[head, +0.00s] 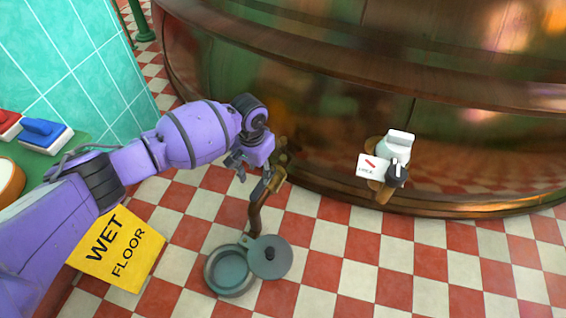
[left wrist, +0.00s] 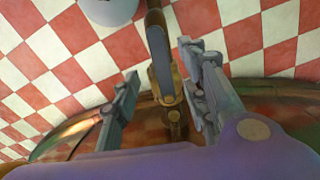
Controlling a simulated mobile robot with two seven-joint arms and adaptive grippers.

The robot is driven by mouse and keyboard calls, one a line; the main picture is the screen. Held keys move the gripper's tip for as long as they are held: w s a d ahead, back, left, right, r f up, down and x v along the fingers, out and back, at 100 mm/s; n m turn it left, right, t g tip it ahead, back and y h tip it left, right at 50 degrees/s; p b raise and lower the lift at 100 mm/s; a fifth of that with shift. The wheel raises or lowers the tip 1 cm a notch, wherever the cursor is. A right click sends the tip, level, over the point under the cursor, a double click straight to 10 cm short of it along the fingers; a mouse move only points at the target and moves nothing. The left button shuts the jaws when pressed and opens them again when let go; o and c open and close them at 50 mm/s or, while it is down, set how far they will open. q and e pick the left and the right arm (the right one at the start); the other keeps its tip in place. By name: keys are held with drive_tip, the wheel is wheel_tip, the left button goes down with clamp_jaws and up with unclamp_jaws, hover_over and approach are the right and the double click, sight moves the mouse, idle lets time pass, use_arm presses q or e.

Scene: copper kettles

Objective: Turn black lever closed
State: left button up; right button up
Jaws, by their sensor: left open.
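A brass tap (head: 279,172) sticks out low from the copper kettle (head: 330,110), its spout bending down toward the floor. In the left wrist view a dark grey lever (left wrist: 161,62) lies along the tap, on a brass collar (left wrist: 166,90). My left gripper (head: 250,174) is open at the tap. In the left wrist view its fingers (left wrist: 158,75) stand on either side of the lever, with a gap at each side. Another small black lever (head: 397,173) sits on a white-topped fitting (head: 393,152) farther right. My right gripper is not in view.
A grey pot (head: 212,278) with a round lid (head: 270,262) swung aside stands under the spout. A yellow wet-floor sign (head: 118,250) is at the lower left. A small label card (head: 369,166) hangs by the right fitting. Checkered floor is free to the right.

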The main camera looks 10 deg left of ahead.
sight(259, 188)
use_arm(q)
wheel_tip(259, 188, down, 4)
drive_tip(key=shift+r+b, duration=0.15)
drive_tip(key=shift+b, duration=0.55)
wheel_tip(259, 188, down, 2)
drive_tip(key=shift+f+b, duration=0.25)
drive_tip(key=shift+b, duration=0.4)
drive_tip(key=shift+f, duration=0.35)
drive_tip(key=shift+w, duration=0.1)
clamp_jaws()
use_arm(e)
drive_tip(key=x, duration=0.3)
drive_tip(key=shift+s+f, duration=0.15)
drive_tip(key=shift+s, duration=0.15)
